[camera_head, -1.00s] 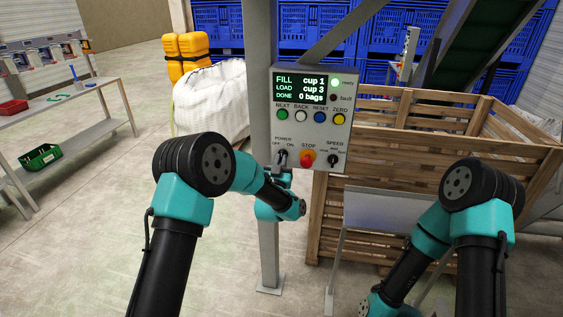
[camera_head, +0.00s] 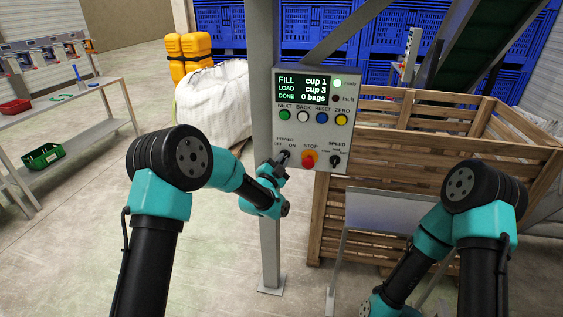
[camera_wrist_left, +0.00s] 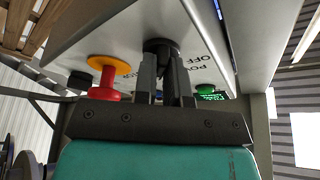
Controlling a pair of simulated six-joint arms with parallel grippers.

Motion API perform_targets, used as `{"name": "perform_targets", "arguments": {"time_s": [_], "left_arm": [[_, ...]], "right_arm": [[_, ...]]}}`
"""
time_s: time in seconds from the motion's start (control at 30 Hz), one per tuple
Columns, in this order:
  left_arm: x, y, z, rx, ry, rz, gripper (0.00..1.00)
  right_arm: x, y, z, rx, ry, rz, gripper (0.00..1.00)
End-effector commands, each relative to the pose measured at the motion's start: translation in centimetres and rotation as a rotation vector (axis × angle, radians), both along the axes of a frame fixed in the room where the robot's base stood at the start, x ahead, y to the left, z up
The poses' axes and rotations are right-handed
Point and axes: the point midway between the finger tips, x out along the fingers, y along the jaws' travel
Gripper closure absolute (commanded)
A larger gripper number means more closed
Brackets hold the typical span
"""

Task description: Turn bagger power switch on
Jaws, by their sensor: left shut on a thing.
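The grey control box (camera_head: 318,140) is fixed to a metal post. Its power switch (camera_wrist_left: 160,45), a black knob, is at the lower left of the panel under the OFF and ON labels. My left gripper (camera_head: 283,158) reaches it from below left. In the left wrist view, the two fingers (camera_wrist_left: 166,68) are shut on the black knob. The fingers hide much of the knob, so I cannot tell which way it points. My right arm is at the right, but its gripper is not visible.
The red stop button (camera_head: 308,159) on its yellow base is close to the right of the switch. The speed knob (camera_head: 336,161) is farther right. The display (camera_head: 302,88) is lit and the ready lamp (camera_head: 337,83) glows green. A wooden crate (camera_head: 400,145) stands behind.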

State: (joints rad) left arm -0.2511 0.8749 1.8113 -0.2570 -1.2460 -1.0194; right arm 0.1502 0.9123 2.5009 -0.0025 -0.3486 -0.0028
Motion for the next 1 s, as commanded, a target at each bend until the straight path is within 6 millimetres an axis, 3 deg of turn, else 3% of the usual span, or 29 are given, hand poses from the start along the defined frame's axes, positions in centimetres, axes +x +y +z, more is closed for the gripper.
{"name": "perform_targets", "arguments": {"time_s": [0.03, 0.5, 0.53, 0.77, 1.0], "left_arm": [[0.19, 0.05, 0.68, 0.007, -0.015, 0.001, 1.00], [0.18, -0.02, 0.67, 0.025, -0.018, 0.000, 1.00], [0.18, -0.03, 0.68, 0.025, -0.018, 0.000, 0.86], [0.18, -0.05, 0.64, 0.024, -0.017, 0.000, 0.64], [0.14, -0.20, 0.36, 0.027, -0.011, -0.003, 0.63]], "right_arm": [[0.00, 0.00, 0.00, 0.000, 0.000, 0.000, 0.57], [0.00, 0.00, 0.00, 0.000, 0.000, 0.000, 0.57], [0.00, 0.00, 0.00, 0.000, 0.000, 0.000, 0.57], [0.00, 0.00, 0.00, 0.000, 0.000, 0.000, 0.57], [0.00, 0.00, 0.00, 0.000, 0.000, 0.000, 0.57]]}}
